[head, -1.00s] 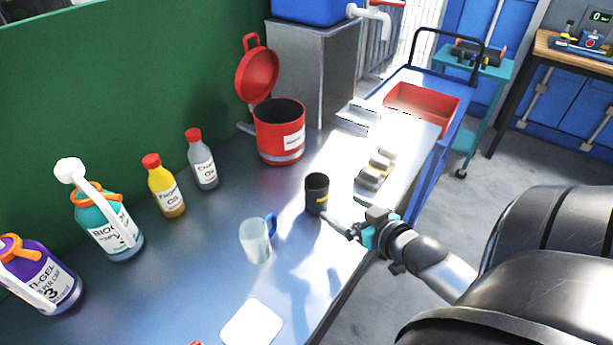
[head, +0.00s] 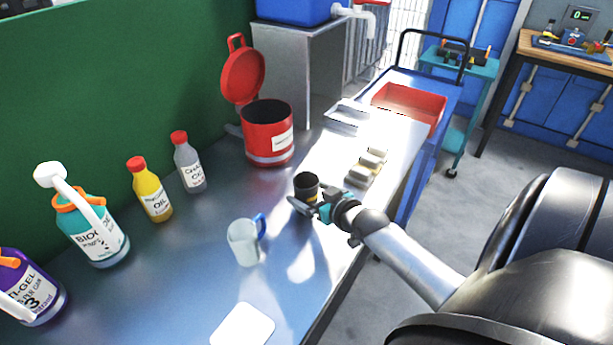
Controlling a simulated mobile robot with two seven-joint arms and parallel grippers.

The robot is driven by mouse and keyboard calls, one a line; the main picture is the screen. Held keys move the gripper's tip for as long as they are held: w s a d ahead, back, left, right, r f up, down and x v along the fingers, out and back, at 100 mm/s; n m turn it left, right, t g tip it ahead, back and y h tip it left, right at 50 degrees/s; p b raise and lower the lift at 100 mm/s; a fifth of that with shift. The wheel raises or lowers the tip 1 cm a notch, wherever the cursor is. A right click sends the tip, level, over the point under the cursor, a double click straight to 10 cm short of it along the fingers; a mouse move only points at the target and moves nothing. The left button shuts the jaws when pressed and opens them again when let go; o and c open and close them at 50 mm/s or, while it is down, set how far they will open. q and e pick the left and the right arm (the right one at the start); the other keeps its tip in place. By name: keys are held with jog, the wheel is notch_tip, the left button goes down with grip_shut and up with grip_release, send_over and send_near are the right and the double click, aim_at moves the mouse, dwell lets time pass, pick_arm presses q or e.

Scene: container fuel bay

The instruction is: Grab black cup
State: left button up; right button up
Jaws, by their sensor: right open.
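The small black cup (head: 306,183) with a yellow mark stands upright on the metal bench, right of the clear jug. My right gripper (head: 305,200) is at the cup, its fingers open and reaching toward the cup's front side. The fingers and teal part of the gripper hide the lower part of the cup. I cannot tell whether the cup is between the fingers or whether they touch it. My left gripper is not in view.
A clear jug with a blue handle (head: 245,242) stands close left of the cup. A red lidded can (head: 267,138) is behind it, and small blocks (head: 366,167) lie to the right. Bottles, such as the yellow oil bottle (head: 151,192), line the left. A white card (head: 243,326) lies in front.

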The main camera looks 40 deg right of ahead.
jog(key=shift+b+x, duration=0.45)
jog(key=shift+x, duration=1.75)
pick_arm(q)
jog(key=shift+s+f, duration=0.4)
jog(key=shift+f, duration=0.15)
pick_arm(e)
jog(key=shift+w+a+r, duration=0.1)
jog(key=shift+r, duration=0.05)
jog(key=c, duration=1.5)
jog(key=shift+o, duration=0.2)
jog(key=shift+r, duration=0.15)
